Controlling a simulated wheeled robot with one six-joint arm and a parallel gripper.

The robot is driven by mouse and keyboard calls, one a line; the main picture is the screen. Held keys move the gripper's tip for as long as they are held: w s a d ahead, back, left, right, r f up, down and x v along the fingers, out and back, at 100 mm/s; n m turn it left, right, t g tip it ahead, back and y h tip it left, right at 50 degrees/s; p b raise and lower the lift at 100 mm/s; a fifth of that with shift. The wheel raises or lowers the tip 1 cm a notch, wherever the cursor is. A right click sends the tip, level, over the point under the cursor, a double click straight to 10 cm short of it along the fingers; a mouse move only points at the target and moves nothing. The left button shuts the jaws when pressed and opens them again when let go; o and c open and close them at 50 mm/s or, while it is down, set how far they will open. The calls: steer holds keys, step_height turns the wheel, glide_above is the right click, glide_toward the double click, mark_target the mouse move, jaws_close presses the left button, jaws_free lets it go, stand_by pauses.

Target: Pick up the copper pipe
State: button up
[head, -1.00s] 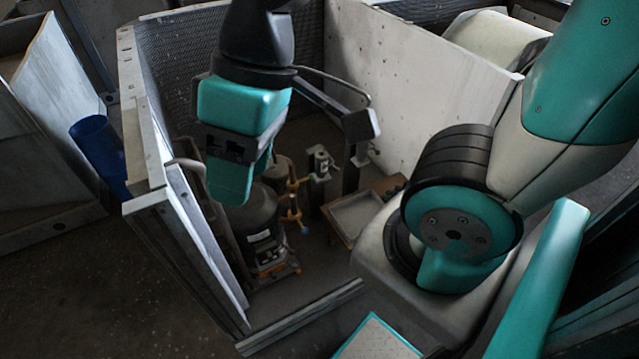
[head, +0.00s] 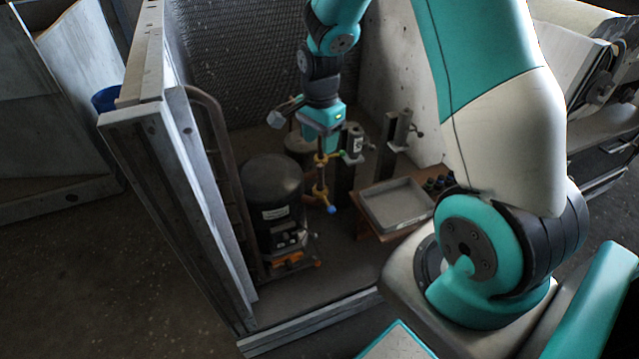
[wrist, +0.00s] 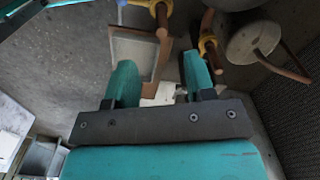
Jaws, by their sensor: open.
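Copper-coloured pipe pieces with yellow fittings stand upright inside the enclosure; in the head view the pipe (head: 321,181) has a blue end at its foot. In the wrist view one copper piece (wrist: 161,22) is at the top centre, with a yellow fitting. Another copper piece (wrist: 206,24) is to its right. I cannot tell which piece is the task's pipe. My gripper (head: 324,143) points down just above and behind the upper fittings in the head view. In the wrist view my gripper (wrist: 160,76) has its fingers apart with nothing held between them.
A dark compressor (head: 273,190) stands left of the pipe. A grey tray (head: 396,203) on a wooden stand is to the right, with metal posts (head: 392,130) behind. A mesh wall (head: 240,60) and pale panel close the back. The floor in front is clear.

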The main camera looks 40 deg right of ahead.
mark_target(320, 166)
step_height(320, 166, down, 6)
steer(key=shift+f+b, duration=0.15)
steer(key=shift+b, duration=0.35)
step_height(320, 166, down, 5)
steer(key=shift+w+d+f+b, duration=0.1)
steer(key=shift+w+b, duration=0.05)
steer(key=shift+b, duration=0.4)
steer(key=shift+c, duration=0.4)
jaws_close()
